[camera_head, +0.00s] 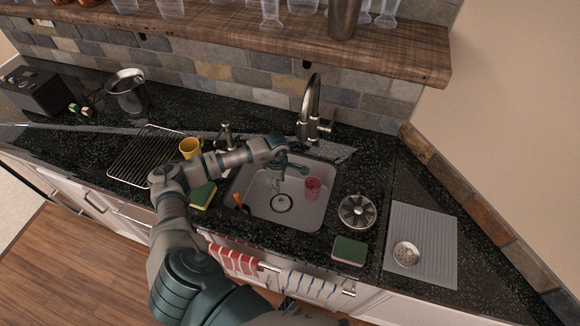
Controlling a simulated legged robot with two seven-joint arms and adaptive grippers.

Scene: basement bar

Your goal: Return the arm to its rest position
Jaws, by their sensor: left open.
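My left arm comes in from the bottom, bends at the elbow and reaches right over the sink (258,206). My left gripper (290,174) is open over the sink basin, with nothing seen between its fingers. A red cup (313,187) is in the sink, just right of the gripper and apart from it as far as I can tell. My right gripper is not in view.
A faucet (312,107) rises behind the sink. A yellow mug (190,147), a wire rack (143,155) and a sponge (202,195) are near my forearm. A second sponge (349,250), a metal strainer (357,211) and a grey drying mat (422,246) lie to the right.

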